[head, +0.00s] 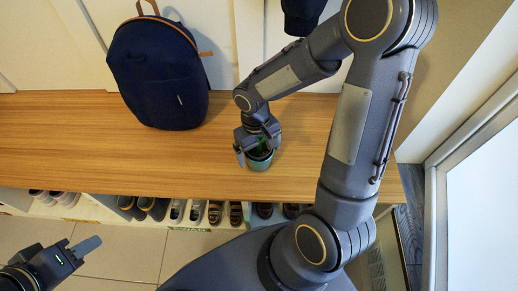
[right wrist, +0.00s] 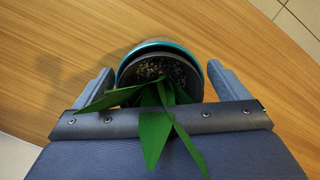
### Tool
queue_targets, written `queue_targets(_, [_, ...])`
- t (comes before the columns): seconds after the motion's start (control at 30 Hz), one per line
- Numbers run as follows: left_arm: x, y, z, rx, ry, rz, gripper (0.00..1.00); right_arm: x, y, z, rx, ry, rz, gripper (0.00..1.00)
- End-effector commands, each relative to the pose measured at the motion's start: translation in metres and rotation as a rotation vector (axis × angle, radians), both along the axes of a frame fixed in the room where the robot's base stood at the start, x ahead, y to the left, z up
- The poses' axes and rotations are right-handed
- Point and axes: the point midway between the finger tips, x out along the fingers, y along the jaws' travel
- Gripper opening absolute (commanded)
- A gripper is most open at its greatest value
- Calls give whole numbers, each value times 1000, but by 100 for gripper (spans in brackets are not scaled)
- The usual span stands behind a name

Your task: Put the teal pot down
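The teal pot (head: 260,163) is upright on the wooden bench near its front edge, holding a green-leaved plant and dark soil. In the right wrist view the pot (right wrist: 160,45) is between the two fingers of my right gripper (right wrist: 161,66), with narrow gaps at its sides. The leaves (right wrist: 155,130) hang over the gripper's palm. In the head view my right gripper (head: 258,146) is over the pot and hides part of it. My left gripper (head: 60,262) is empty and open at the lower left, away from the bench and partly cut off by the frame.
The wooden bench (head: 75,140) has clear room left of the pot. A navy backpack (head: 160,75) stands at the back left. Several pairs of shoes (head: 196,211) sit in the cubbies below. A dark item (head: 302,15) hangs at the top.

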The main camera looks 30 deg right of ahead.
Motion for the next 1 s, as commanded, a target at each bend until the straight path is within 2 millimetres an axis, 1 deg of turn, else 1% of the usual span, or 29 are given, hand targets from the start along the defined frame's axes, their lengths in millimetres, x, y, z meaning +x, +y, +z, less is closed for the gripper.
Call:
queue_targets(0.23, [0,0,1,0,0,0,36,0,0,1,0,0,0,94])
queue_targets(0.37, [0,0,7,0,0,0,36,1,0,10,0,-3,0,94])
queue_targets(0.47, [0,0,15,0,0,0,36,3,0,27,0,-4,0,94])
queue_targets(0.6, [0,0,28,0,0,0,36,7,0,59,0,-6,0,94])
queue_targets(0.8, [0,0,43,0,0,0,36,12,1,99,0,-4,0,94])
queue_targets(0.9, [0,0,47,0,0,0,36,13,1,112,0,-3,0,94])
queue_targets(1.0, [0,0,49,0,0,0,36,14,1,120,1,-2,0,94])
